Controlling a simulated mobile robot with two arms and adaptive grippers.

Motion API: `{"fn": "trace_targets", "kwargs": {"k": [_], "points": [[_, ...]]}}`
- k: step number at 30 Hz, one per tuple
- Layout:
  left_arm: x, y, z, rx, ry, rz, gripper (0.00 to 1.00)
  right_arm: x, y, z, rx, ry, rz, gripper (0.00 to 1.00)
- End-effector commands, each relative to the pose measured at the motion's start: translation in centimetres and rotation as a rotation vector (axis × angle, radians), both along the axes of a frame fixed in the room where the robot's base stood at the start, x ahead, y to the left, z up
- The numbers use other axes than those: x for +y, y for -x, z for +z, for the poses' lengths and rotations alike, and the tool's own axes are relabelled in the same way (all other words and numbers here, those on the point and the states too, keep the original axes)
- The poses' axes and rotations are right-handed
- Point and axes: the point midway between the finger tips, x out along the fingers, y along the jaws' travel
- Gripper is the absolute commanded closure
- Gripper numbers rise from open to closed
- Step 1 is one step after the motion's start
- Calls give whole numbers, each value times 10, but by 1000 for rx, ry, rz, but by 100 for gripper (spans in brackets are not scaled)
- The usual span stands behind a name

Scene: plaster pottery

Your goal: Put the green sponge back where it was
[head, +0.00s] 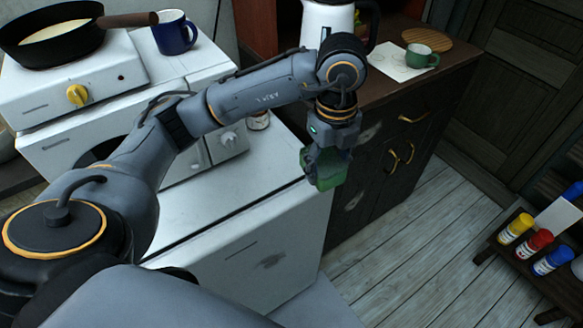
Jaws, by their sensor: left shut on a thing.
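My left arm reaches across from the left, and its gripper (326,152) points down. It is shut on the green sponge (327,172), which hangs in the air just past the right edge of the white counter top (240,195). The fingers cover the upper part of the sponge. My right gripper is not in view.
A pan (50,35) and blue mug (174,32) stand at the upper left. A kettle (318,18), a green cup (420,56) and a round board (427,39) are on the dark cabinet (400,90). Paint bottles (534,242) stand lower right. Floor is clear.

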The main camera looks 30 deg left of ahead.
Motion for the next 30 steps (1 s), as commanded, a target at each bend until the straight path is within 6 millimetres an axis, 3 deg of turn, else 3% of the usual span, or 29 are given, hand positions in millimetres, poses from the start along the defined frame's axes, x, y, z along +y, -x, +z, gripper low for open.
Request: {"fn": "trace_targets", "kwargs": {"k": [7,16,18,24,30], "points": [[16,-9,-9,6,0,100,73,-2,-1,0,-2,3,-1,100],[80,-45,-38,6,-3,100,73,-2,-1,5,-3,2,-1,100],[90,-51,-54,10,-1,97,73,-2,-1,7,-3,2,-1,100],[110,-63,-83,5,-1,93,73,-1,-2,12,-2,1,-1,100],[119,-69,-96,4,-1,91,73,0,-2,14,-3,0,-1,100]]}}
